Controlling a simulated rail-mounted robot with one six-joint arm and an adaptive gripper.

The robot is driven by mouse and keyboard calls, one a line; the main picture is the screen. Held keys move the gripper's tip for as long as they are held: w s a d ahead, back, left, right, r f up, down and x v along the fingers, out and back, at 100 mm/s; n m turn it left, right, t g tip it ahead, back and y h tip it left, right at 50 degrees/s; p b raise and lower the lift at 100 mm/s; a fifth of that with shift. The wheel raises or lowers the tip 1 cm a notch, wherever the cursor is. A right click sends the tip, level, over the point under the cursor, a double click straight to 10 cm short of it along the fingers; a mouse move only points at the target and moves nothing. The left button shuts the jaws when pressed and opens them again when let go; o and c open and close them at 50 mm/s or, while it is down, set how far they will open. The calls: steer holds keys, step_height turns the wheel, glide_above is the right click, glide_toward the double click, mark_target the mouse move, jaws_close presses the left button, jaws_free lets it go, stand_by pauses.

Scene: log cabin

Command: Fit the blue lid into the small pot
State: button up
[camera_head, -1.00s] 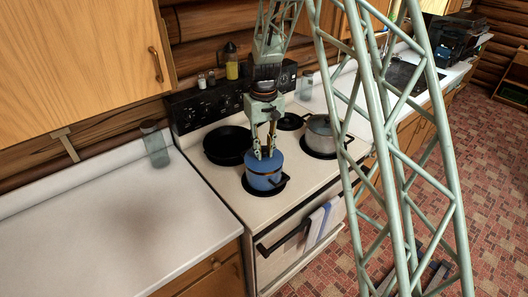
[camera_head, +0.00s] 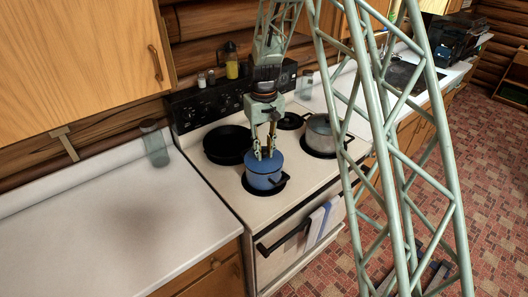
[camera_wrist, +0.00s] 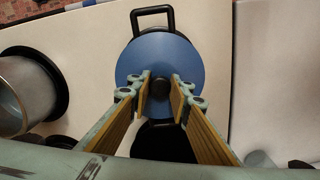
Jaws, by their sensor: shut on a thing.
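The small blue pot (camera_head: 264,180) stands on the front burner of the stove, with a dark handle at its right in the head view. The blue lid (camera_wrist: 180,60) lies over the pot's mouth and hides its inside; its top also shows in the head view (camera_head: 252,165). My gripper (camera_head: 265,155) points down over the lid. In the wrist view my gripper (camera_wrist: 160,88) is shut on the dark knob at the lid's middle. The lid looks level and close to the rim; whether it is fully seated is hard to tell. The pot's black handle (camera_wrist: 152,12) sticks out beyond the lid.
A black pan (camera_head: 227,145) sits on the burner behind left. A grey metal pot (camera_head: 322,135) stands on the right burner. The stove (camera_head: 232,190) has a towel (camera_head: 322,222) on its front. The counter at left (camera_head: 110,225) is mostly clear, with a glass jar (camera_head: 154,145) at the back.

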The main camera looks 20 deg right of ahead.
mark_target(264, 151)
steer(key=shift+f+b, duration=0.35)
steer(key=shift+f, duration=0.25)
steer(key=o, duration=1)
steer(key=shift+c, duration=0.2)
steer(key=shift+r, duration=0.1)
step_height(264, 151, up, 12)
stand_by(0.3)
stand_by(0.8)
